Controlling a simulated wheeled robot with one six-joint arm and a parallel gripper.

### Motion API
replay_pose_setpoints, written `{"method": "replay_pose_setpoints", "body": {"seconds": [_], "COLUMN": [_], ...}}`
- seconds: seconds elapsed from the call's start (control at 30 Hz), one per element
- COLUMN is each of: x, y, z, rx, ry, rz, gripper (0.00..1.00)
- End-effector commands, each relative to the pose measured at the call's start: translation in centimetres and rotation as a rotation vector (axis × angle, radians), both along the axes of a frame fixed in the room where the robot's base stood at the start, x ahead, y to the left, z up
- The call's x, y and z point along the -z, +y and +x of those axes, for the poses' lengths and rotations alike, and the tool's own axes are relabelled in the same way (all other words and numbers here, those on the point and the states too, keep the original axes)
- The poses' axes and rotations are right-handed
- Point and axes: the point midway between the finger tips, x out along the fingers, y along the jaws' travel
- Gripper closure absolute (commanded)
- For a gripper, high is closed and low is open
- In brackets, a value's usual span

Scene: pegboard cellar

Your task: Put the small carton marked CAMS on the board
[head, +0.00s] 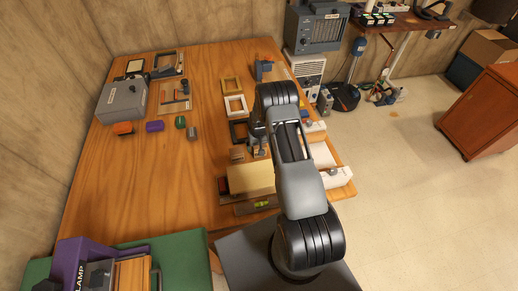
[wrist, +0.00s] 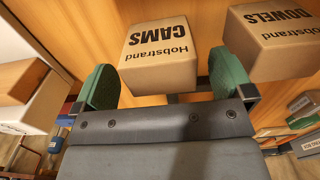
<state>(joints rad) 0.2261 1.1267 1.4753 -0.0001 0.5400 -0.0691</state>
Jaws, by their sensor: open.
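The small carton marked CAMS (wrist: 158,55) shows in the wrist view, its lettering upside down. It lies between and just beyond the green-padded fingertips of my gripper (wrist: 165,82). The jaws are open, with a gap visible on the right side; whether the left pad touches is unclear. In the head view my gripper (head: 258,147) is low over the right part of the wooden table (head: 140,185), and my arm covers much of that area. I cannot pick out the CAMS carton there for sure. I cannot tell which surface is the board.
A carton marked DOWELS (wrist: 275,42) stands close to the right finger. The table's middle left is clear.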

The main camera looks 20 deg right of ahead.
Motion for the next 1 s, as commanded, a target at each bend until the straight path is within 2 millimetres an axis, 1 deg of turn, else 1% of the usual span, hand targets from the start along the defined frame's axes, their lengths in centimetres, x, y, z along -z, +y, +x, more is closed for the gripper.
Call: {"method": "replay_pose_setpoints", "body": {"seconds": [0.13,0.37,0.9,0.97,1.0], "x": [0.73,0.82,0.79,0.77,0.77], "y": [0.0,0.0,0.01,0.01,0.01], "z": [-0.01,-0.01,-0.02,0.0,0.0], "rx": [0.0,0.0,0.0,0.0,0.0], "ry": [-0.001,-0.001,0.0,-0.001,-0.001], "rz": [0.0,0.0,0.0,0.0,0.0], "gripper": [0.01,0.01,0.53,0.57,0.61]}}
